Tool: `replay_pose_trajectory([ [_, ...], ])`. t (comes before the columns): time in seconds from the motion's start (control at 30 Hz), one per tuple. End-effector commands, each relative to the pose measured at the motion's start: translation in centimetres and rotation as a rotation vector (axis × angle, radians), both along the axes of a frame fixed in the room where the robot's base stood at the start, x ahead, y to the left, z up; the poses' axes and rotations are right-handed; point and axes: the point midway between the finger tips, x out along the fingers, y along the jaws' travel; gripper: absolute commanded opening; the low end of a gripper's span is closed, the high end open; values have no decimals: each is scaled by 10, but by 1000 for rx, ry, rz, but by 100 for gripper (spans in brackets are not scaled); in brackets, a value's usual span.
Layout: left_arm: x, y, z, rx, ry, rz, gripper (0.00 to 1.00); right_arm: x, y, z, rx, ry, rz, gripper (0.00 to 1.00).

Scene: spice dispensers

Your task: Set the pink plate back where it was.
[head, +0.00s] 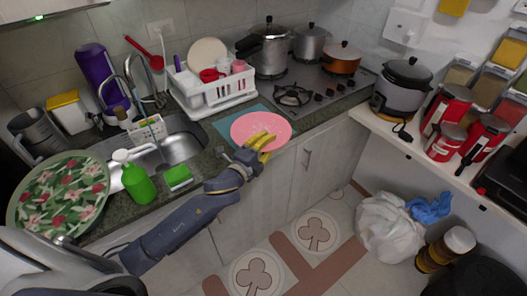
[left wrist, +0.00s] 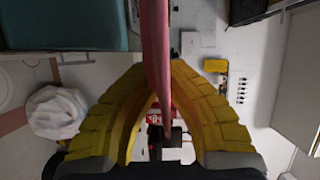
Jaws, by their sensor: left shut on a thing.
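The pink plate (head: 258,122) is at the front edge of the counter, over a teal mat (head: 226,131), in front of the dish rack. In the left wrist view the plate (left wrist: 155,45) shows edge-on as a thin pink strip between the two yellow fingers (left wrist: 154,95). Whether the plate touches the mat or is held just above it, I cannot tell. My right gripper is not in view.
A white dish rack (head: 215,92) with cups stands behind the plate. The stove (head: 315,92) with pots is to the right. A green sponge (head: 178,178), a green soap bottle (head: 137,183) and the sink (head: 178,150) are to the left.

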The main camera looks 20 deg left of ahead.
Motion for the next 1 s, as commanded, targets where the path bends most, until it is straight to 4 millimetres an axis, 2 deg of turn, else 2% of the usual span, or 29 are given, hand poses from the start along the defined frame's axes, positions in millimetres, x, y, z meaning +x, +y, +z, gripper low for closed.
replay_pose_trajectory([
  [0.1,-1,0,-17,1,0,1,0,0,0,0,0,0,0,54],
  [0.37,0,0,-34,1,-2,2,0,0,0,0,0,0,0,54],
  [0.6,-1,0,-62,0,-1,2,0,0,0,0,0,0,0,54],
  [1.0,-1,0,-68,1,-3,1,0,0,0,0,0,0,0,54],
])
